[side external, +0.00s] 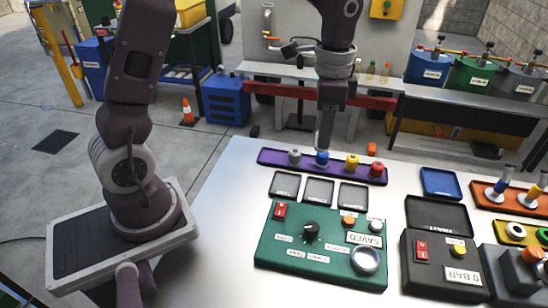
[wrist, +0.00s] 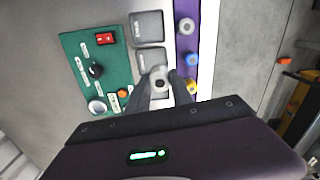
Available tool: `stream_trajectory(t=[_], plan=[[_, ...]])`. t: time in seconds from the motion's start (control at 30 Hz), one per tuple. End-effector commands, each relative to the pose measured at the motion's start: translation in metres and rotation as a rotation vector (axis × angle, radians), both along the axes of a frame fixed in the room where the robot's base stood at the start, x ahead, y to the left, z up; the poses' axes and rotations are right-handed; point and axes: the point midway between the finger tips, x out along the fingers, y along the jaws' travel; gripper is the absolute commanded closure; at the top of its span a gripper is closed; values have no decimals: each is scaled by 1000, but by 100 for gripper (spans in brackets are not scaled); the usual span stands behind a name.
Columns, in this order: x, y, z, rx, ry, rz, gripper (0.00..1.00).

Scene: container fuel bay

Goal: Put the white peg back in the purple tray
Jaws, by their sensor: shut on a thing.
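The purple tray (side external: 270,158) lies along the far edge of the table, and its strip also shows in the wrist view (wrist: 183,72). It bears a grey peg (side external: 295,157), a blue peg (side external: 322,159), a yellow peg (side external: 352,161) and a red peg (side external: 376,168). My gripper (side external: 324,147) appears just above the blue peg in the side view. The white peg is not clearly visible in the side view.
Small grey trays (side external: 318,191) lie between the purple tray and a green control panel (side external: 290,250) with a knob and buttons. A black control box (side external: 440,270), a blue tray (side external: 440,183) and an orange rack (side external: 492,200) stand at right. The table's left part is bare.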

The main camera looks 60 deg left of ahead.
Motion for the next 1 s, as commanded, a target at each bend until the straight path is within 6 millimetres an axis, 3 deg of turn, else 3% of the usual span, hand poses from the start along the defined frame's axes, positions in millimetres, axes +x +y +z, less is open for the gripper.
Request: stream_trajectory(t=[0.03, 0.1, 0.2, 0.3, 0.4, 0.8, 1.0], plan=[[-4, 31, -1, 0, 1, 128, 100], [-11, 67, -4, -1, 0, 293, 100], [-24, 106, -6, -1, -3, 479, 100], [-34, 129, -8, -2, -2, 597, 100], [-40, 138, -16, -3, 1, 651, 100], [-40, 139, -98, -3, 2, 653, 100], [-39, 139, -109, -3, -3, 654, 100]])
